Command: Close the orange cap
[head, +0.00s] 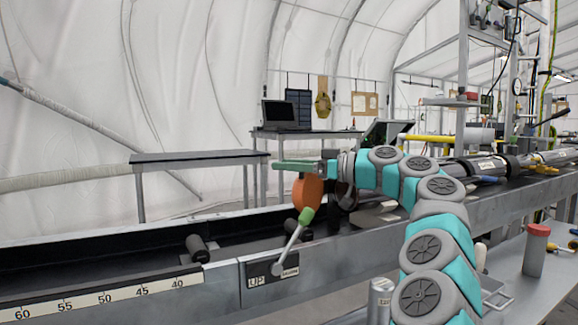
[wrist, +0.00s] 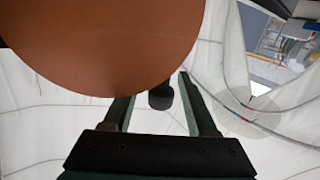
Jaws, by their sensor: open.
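The orange cap (head: 307,192) is a round disc in the head view, at the near side of the long metal trough, beside the end of my arm. My gripper (head: 280,165) points left just above and in front of it, with its green fingers extended. In the wrist view the cap (wrist: 105,35) fills the upper left, very close to the camera, and covers part of the left finger. The fingers of my gripper (wrist: 157,90) are apart. A short dark knob (wrist: 161,97) shows between them; I cannot tell whether they touch it.
A lever with a green handle (head: 306,215) rises from the trough's front beside an "UP" label, just below the cap. Dark rollers (head: 197,248) sit in the trough (head: 215,278). A dark table (head: 195,156) stands behind. A red-topped cylinder (head: 536,250) stands at right.

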